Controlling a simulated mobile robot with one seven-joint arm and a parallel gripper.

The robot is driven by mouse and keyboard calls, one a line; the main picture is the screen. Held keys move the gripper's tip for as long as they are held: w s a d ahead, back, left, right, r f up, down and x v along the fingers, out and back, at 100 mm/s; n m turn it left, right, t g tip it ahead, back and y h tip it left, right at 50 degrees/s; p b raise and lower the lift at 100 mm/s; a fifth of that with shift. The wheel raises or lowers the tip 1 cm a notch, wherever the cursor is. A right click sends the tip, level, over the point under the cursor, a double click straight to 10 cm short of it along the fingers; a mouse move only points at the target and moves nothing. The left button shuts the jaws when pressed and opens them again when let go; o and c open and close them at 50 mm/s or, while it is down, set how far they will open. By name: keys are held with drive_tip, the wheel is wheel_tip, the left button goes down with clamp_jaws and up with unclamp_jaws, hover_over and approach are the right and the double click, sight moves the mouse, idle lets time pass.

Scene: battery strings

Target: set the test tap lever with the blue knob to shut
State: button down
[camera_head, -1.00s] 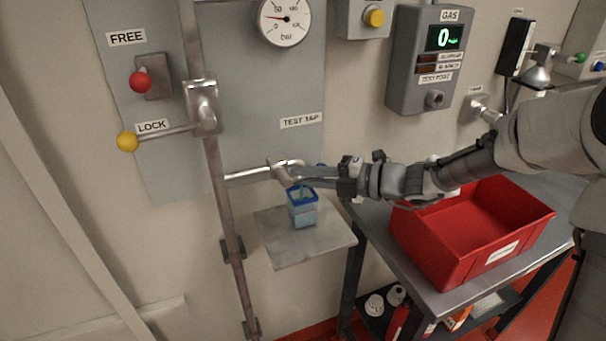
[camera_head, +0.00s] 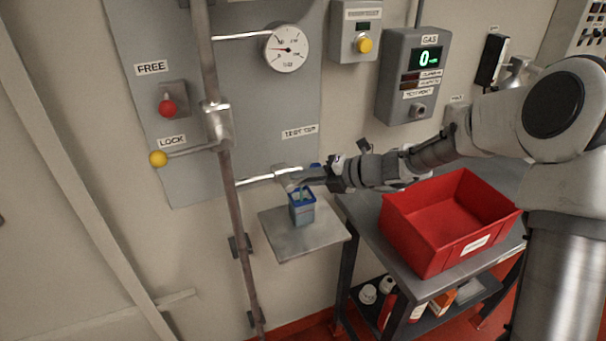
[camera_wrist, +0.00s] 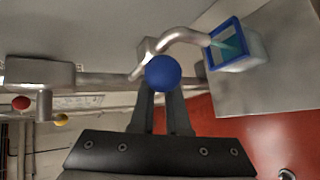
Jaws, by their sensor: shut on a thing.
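The test tap (camera_head: 284,172) sticks out of the wall panel below its label, at the end of a bright pipe. Its blue knob (camera_head: 315,166) shows partly behind my gripper (camera_head: 322,174) in the head view. In the wrist view the blue knob (camera_wrist: 163,71) sits at the tips of my gripper (camera_wrist: 163,98), which is shut on it. The lever itself is mostly hidden. The curved spout (camera_wrist: 185,36) ends over a blue-rimmed cup (camera_wrist: 236,50). The cup also shows in the head view (camera_head: 302,212), upright on a small shelf, with something greenish at its mouth.
The small grey shelf (camera_head: 290,245) stands left of a metal table with a red bin (camera_head: 428,245). A vertical pipe (camera_head: 232,190) runs left of the tap. A yellow-knobbed LOCK lever (camera_head: 158,159) and red knob (camera_head: 168,108) are further left. A gauge (camera_head: 286,48) hangs above.

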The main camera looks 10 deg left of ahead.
sight(287, 179)
drive_tip(key=shift+s+a+r+n+h+p, duration=0.45)
drive_tip(key=shift+r+n+h+p, duration=0.2)
drive_tip(key=shift+p, duration=0.6)
drive_tip(key=shift+s+a+n+t+h+p, duration=0.2)
drive_tip(key=shift+n+t+h+p, duration=0.35)
drive_tip(key=shift+h, duration=0.5)
drive_tip(key=n+t+h, duration=0.1)
drive_tip(key=a+n+t+h, duration=0.1)
drive_tip(key=h, duration=0.1)
drive_tip(key=shift+s+a+r+h+b, duration=0.15)
drive_tip(key=shift+s+h+b, duration=0.15)
drive_tip(key=shift+s+b, duration=0.1)
drive_tip(key=shift+s+a+n+t+h+b, duration=0.2)
drive_tip(key=shift+n+t+h+b, duration=0.15)
drive_tip(key=shift+n+t+h, duration=0.45)
drive_tip(key=c, duration=1.1)
unclamp_jaws()
drive_tip(key=shift+o, duration=0.9)
drive_tip(key=shift+w, duration=0.15)
drive_tip(key=shift+r, duration=0.15)
